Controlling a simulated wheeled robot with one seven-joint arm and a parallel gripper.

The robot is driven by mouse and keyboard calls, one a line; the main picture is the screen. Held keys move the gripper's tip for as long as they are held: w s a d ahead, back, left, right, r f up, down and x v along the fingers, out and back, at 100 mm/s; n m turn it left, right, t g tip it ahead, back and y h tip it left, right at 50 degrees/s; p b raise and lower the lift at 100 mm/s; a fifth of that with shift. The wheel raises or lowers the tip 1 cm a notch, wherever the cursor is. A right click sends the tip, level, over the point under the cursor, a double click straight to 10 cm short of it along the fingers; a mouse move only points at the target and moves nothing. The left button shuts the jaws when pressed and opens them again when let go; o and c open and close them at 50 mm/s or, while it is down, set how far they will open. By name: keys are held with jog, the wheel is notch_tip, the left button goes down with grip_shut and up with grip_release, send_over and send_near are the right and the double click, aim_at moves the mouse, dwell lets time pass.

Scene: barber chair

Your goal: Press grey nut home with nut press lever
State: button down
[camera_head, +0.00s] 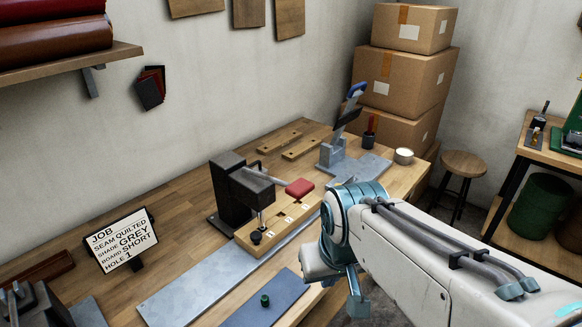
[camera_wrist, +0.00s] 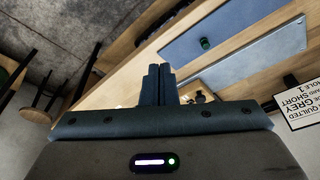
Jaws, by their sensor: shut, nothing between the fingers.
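A black press (camera_head: 230,185) stands on the bench in the head view. A lever with a red grip (camera_head: 299,187) reaches right from it, over a wooden board (camera_head: 275,228) with numbered marks. A dark knob-like piece (camera_head: 256,237) sits at the board's left end, below the press head. I cannot make out a grey nut for certain. My gripper (camera_head: 357,306) points down near the bench's front edge, to the right of the press and apart from it. In the wrist view its fingers (camera_wrist: 158,68) are together and empty.
A blue-grey mat (camera_head: 245,318) with a green knob (camera_head: 265,299) lies in front. A grey stand with a blue-handled lever (camera_head: 356,90), a dark cup (camera_head: 369,138) and a white bowl (camera_head: 403,155) stand farther back. A job card (camera_head: 120,240) reads grey, short, hole 1.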

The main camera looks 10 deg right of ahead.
jog(key=w+r+m+h, duration=0.1)
jog(key=w+r+m, duration=0.4)
jog(key=w+r, duration=0.65)
notch_tip(320, 180, up, 10)
jog(key=m+g+h, duration=0.1)
jog(key=m+h, duration=0.1)
jog(key=m, duration=0.4)
send_over(300, 186)
jog(key=s+a, duration=0.2)
jog(key=a, duration=0.1)
jog(key=shift+f+p, duration=0.2)
jog(key=shift+p, duration=0.25)
jog(key=shift+f, duration=0.1)
jog(key=x, duration=1.2)
jog(key=shift+s+a+f+p, duration=0.25)
jog(key=shift+s+a+p, duration=0.05)
jog(key=shift+a+p, duration=0.1)
jog(key=shift+f, duration=0.8)
